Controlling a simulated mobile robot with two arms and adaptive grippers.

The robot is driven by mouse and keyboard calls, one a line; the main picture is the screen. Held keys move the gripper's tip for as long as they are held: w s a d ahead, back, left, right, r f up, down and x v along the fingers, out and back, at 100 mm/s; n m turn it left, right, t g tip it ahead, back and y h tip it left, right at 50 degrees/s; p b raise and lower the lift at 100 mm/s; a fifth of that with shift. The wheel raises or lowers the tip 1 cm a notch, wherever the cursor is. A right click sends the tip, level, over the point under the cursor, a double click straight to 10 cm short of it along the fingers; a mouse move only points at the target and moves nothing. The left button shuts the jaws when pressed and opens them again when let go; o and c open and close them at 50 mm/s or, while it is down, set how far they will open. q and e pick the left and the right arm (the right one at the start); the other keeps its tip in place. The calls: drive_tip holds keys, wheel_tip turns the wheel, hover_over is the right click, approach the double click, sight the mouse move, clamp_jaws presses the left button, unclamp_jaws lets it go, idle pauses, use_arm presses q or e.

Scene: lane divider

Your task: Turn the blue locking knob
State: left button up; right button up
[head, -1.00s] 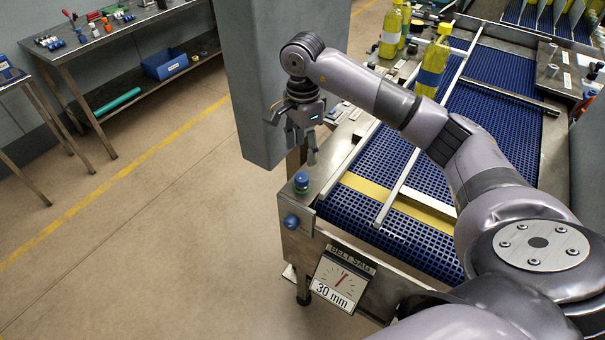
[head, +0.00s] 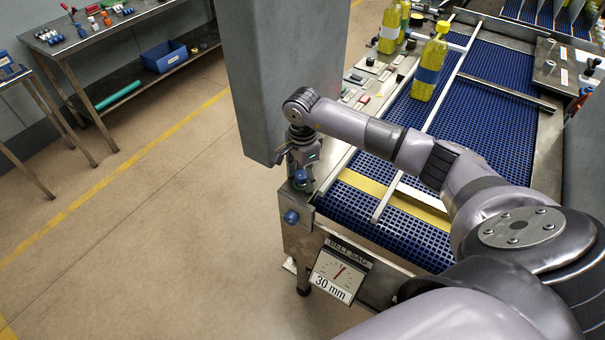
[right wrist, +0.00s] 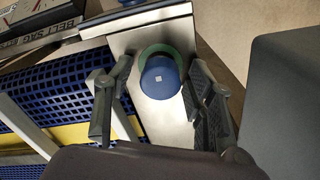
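A blue knob (head: 300,176) with a green ring under it stands on top of the metal corner plate at the conveyor's near left end. My right gripper (right wrist: 158,72) is open, with one finger on each side of the knob and a gap visible on both sides. In the head view the right gripper (head: 301,180) points down over the knob and partly hides it. A second blue knob (head: 291,217) sits on the plate's side face. My left gripper is not in view.
A grey pillar (head: 290,70) stands close behind the right gripper. The blue belt (head: 400,225) lies to the right, with a yellow bottle (head: 430,72) on it. A belt sag gauge (head: 337,275) reading 30 mm hangs below. Open floor lies to the left.

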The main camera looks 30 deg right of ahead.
drive_tip(key=c, duration=1.1)
drive_tip(key=shift+w+f+n+b, duration=0.1)
drive_tip(key=shift+n+b, duration=0.4)
drive_tip(key=shift+b, duration=0.4)
drive_tip(key=n+b, duration=0.9)
drive_tip(key=b, duration=0.2)
drive_tip(key=shift+f, duration=0.1)
drive_tip(key=n+b, duration=0.3)
drive_tip(key=n, duration=0.1)
drive_tip(key=shift+a+n, duration=0.1)
drive_tip(key=shift+n, duration=0.3)
drive_tip(key=shift+n+b, duration=1.15)
drive_tip(key=shift+n, duration=0.65)
drive_tip(key=o, duration=1.2)
drive_tip(key=shift+r, duration=0.2)
